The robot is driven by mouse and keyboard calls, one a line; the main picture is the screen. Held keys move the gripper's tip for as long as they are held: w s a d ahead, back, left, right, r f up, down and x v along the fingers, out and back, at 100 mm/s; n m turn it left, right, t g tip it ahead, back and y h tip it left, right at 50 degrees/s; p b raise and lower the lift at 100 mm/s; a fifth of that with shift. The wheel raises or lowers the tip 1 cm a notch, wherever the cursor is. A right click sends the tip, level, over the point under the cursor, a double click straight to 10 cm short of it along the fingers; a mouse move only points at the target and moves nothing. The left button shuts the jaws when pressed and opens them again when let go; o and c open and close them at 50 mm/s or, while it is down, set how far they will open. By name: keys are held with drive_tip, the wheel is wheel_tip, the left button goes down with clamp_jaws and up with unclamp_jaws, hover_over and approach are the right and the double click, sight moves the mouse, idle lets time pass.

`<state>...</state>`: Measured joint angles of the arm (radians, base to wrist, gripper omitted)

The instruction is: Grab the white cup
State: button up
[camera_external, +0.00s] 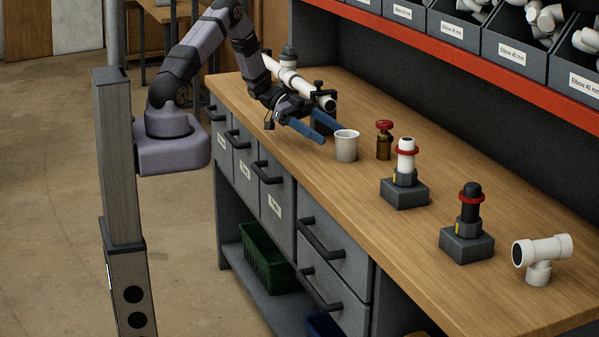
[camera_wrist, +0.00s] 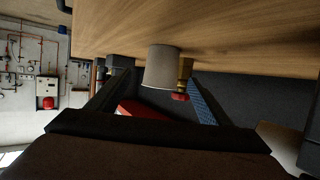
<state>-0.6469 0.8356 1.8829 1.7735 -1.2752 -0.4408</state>
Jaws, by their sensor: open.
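Nothing is held. The cup's inside is mostly hidden.
A brass valve with a red handle (camera_external: 384,140) stands close behind the cup, to its right. Further right are two fittings on dark blocks (camera_external: 404,193) (camera_external: 466,243) and a white tee pipe (camera_external: 541,257). A white pipe (camera_external: 300,85) lies behind my gripper. Bins (camera_external: 520,57) line the shelf above.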

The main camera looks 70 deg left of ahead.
sight(356, 149)
drive_tip(key=shift+p+x, duration=1.45)
drive_tip(key=shift+x, duration=1.45)
drive_tip(key=shift+w+d+f, duration=0.2)
drive_tip(key=shift+w+d, duration=0.3)
drive_tip(key=shift+d, duration=0.05)
drive_tip(key=c, duration=1.1)
